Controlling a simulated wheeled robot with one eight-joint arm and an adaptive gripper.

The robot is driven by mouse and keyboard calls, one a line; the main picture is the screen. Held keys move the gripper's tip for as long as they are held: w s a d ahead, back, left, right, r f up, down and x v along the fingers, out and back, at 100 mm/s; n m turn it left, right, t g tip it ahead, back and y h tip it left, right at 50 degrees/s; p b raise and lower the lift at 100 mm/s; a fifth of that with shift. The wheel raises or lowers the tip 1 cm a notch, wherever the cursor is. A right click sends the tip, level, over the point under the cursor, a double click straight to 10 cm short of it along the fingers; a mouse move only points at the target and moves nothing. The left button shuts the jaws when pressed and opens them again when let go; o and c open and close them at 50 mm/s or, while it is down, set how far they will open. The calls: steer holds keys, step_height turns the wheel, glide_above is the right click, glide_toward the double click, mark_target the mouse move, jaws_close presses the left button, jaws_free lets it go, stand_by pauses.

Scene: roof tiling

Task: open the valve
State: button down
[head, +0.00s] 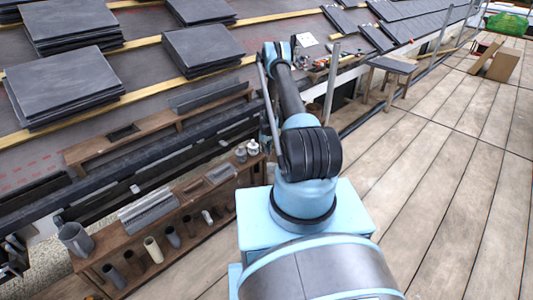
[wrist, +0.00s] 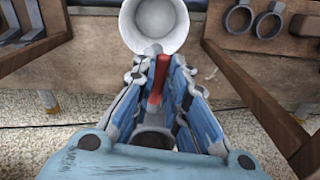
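In the wrist view, a red lever (wrist: 158,82) lies between the fingers of my gripper (wrist: 165,66). I take it for the valve's handle. It points from a round white pipe mouth or cup (wrist: 155,22) back toward my palm. The two fingers flank the lever closely near their tips. I cannot tell whether both touch it or a thin gap stays. The valve's body is mostly hidden by the fingers. In the head view, my arm hides the gripper, and I cannot make out the lever.
Brown wooden boards (wrist: 100,55) run behind the lever, with grey rings (wrist: 255,18) at upper right. In the head view, a wooden rack (head: 160,255) with cups and tubes stands left of my arm. Slate stacks (head: 62,85) lie on the roof. The plank deck (head: 440,190) at right is mostly clear.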

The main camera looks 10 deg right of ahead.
steer(key=shift+w+d+n, duration=0.2)
steer(key=shift+d+n, duration=0.1)
steer(key=shift+n, duration=0.8)
steer(key=c, duration=1.6)
jaws_free()
steer(key=shift+r, duration=0.15)
step_height(320, 180, up, 12)
steer(key=shift+f, duration=0.2)
